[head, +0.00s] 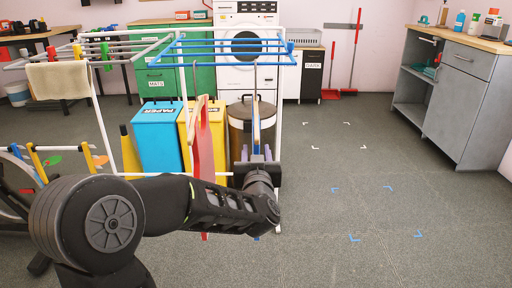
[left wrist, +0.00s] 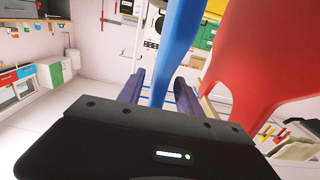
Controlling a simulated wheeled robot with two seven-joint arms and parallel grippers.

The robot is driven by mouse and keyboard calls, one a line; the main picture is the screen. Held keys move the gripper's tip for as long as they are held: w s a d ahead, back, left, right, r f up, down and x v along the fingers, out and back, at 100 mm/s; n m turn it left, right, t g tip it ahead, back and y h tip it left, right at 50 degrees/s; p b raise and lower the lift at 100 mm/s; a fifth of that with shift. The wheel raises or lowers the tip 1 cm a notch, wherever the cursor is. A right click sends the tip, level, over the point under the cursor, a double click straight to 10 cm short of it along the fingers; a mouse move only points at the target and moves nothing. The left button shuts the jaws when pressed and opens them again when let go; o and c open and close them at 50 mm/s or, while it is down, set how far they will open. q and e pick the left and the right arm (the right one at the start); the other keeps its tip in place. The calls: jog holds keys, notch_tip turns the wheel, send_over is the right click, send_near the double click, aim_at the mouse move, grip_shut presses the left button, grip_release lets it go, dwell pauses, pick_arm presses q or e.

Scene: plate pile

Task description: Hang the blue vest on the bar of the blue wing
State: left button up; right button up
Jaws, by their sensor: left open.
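The blue wing (head: 228,60) of the drying rack stands out at the top centre in the head view. The blue vest (left wrist: 182,40) appears edge-on as a blue strip between my left fingers in the left wrist view. My right gripper is out of view.
A red vest (head: 203,145) hangs from the rack just left of the blue one. Blue (head: 158,135) and yellow bins and a brown bin (head: 240,115) stand behind. A beige towel (head: 58,80) hangs at left. The floor to the right is clear.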

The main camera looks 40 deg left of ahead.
pick_arm(q)
jog(key=p+v, duration=0.1)
jog(key=v, duration=0.3)
jog(key=shift+s+d+r, duration=0.1)
jog(key=shift+s, duration=0.05)
jog(key=shift+s+d, duration=0.3)
jog(key=shift+s, duration=0.1)
